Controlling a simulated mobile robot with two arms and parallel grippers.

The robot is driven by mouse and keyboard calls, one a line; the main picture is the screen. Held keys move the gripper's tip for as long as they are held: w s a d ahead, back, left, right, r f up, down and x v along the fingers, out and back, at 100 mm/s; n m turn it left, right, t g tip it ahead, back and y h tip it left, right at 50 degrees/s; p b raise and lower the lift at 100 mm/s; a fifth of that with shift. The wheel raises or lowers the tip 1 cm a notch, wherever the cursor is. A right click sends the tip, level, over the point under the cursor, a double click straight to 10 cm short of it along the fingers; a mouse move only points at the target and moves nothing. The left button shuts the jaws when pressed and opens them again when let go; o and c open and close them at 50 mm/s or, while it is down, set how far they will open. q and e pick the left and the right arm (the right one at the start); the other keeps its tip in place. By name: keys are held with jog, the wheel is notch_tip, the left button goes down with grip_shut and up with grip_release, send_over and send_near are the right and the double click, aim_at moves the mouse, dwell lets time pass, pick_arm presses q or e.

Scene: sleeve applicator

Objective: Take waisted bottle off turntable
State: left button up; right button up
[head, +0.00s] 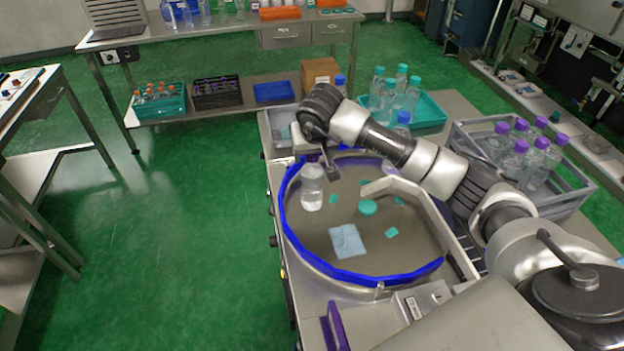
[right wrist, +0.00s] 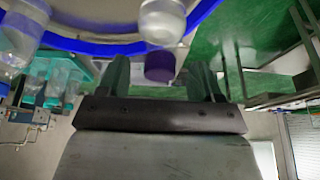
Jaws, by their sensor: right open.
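A clear bottle (head: 312,190) stands upright on the turntable (head: 330,262) near its left blue rim. Its top is hidden by my right gripper (head: 322,163), which hangs over it from the right. In the right wrist view this bottle (right wrist: 162,20) appears upside down with a purple cap (right wrist: 160,67). The cap lies between the tips of the two open fingers, with visible gaps on both sides. I cannot make out a waist clearly. A second clear bottle (head: 392,169) is partly hidden behind my right arm. My left gripper is not in view.
A light blue cloth (head: 347,241), a teal disc (head: 368,207) and small teal scraps lie on the turntable. A grey crate (head: 575,190) of purple-capped bottles stands right; a teal tray (head: 430,110) with bottles stands behind. Green floor (head: 190,220) is open to the left.

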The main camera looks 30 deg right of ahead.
jog(key=shift+x, duration=1.15)
jog(key=shift+r, duration=0.1)
grip_shut()
